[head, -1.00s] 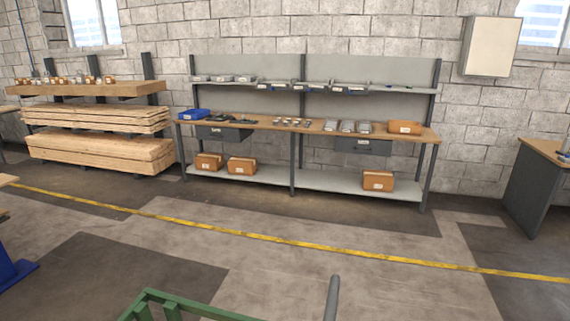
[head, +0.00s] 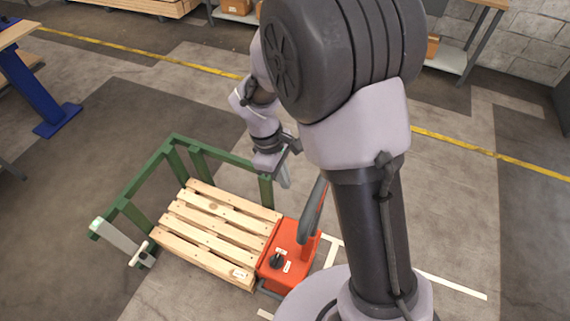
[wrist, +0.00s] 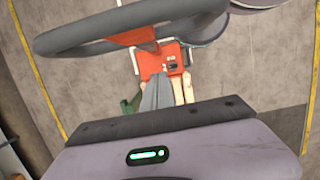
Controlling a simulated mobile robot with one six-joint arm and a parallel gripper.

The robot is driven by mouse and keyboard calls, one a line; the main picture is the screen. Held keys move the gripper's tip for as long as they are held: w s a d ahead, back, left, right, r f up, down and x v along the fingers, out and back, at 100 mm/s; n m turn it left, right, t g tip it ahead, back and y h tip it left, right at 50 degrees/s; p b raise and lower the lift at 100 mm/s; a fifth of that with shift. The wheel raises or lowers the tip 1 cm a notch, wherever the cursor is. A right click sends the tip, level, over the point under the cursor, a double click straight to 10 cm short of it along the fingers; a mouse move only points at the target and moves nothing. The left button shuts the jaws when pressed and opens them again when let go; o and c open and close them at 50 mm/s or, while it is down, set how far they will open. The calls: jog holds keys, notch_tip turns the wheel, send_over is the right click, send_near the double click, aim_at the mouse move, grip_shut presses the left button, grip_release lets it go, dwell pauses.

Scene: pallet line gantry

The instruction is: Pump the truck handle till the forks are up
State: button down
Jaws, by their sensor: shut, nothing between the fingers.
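The red pallet truck (head: 286,252) stands at the near end of a wooden pallet (head: 215,232). Its dark grey handle (head: 313,212) rises from the red body, partly hidden behind my arm. In the wrist view the handle's grey loop (wrist: 110,30) crosses the upper left, with the red body (wrist: 160,62) beyond it. The forks are hidden under the pallet, so I cannot tell their height. My gripper (head: 286,178) is shut and empty, just left of the handle and apart from it. Its closed fingers (wrist: 166,92) show in the wrist view.
A yellow floor line (head: 455,143) runs behind. A blue stand (head: 50,95) is at left. Open floor lies to the right.

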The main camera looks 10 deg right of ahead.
jog(key=s+d+f+b, duration=0.3)
jog(key=d+f, duration=0.1)
jog(key=f, duration=0.2)
jog(key=shift+d+f, duration=0.3)
jog(key=shift+s, duration=0.1)
